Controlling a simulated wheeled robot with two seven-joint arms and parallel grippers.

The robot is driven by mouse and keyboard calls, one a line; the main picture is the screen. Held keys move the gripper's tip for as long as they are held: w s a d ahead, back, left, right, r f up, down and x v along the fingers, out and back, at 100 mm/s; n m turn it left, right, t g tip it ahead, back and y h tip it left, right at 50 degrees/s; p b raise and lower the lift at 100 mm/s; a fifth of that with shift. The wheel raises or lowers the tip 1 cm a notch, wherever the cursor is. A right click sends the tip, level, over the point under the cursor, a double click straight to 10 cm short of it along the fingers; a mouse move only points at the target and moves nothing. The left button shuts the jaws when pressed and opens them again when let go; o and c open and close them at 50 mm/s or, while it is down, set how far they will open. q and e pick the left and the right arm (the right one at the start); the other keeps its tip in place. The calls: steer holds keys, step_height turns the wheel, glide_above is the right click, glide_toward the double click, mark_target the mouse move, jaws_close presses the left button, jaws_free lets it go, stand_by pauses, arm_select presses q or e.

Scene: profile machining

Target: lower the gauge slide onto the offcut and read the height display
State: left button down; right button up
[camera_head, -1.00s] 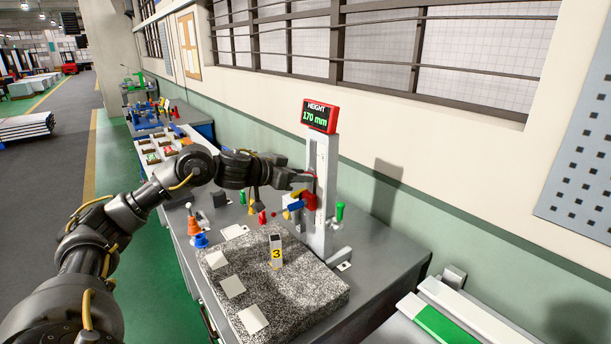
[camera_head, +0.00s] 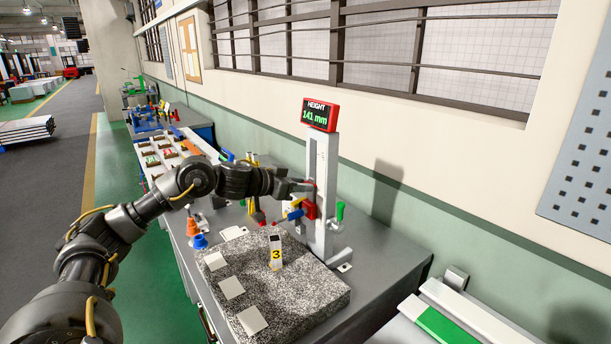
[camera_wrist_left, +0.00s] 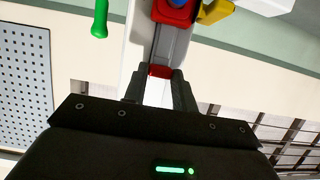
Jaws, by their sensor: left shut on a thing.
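The height gauge (camera_head: 322,190) stands upright at the back of the granite plate (camera_head: 320,285). Its red-framed display (camera_head: 320,115) reads "HEIGHT 141 mm". The red slide (camera_head: 310,209) with its blue and yellow parts is on the column. My left gripper (camera_head: 310,185) is at the column, shut on the slide; in the left wrist view its fingers close on a red part of the slide (camera_wrist_left: 160,71). The offcut (camera_head: 276,254), a small upright piece with a yellow label "3", stands on the plate below and left of the slide, apart from it. My right gripper is not in view.
Pale square pads (camera_head: 232,288) lie on the plate's left side. A green-handled lever (camera_head: 340,211) is right of the gauge column. A white and green machine part (camera_head: 445,325) is at lower right.

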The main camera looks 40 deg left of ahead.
arm_select(q)
steer(key=shift+f, duration=0.2)
steer(key=shift+f+b, duration=0.75)
steer(key=shift+f, duration=1.15)
stand_by(0.3)
stand_by(0.6)
steer(key=c, duration=1.2)
jaws_free()
steer(key=shift+c, duration=0.2)
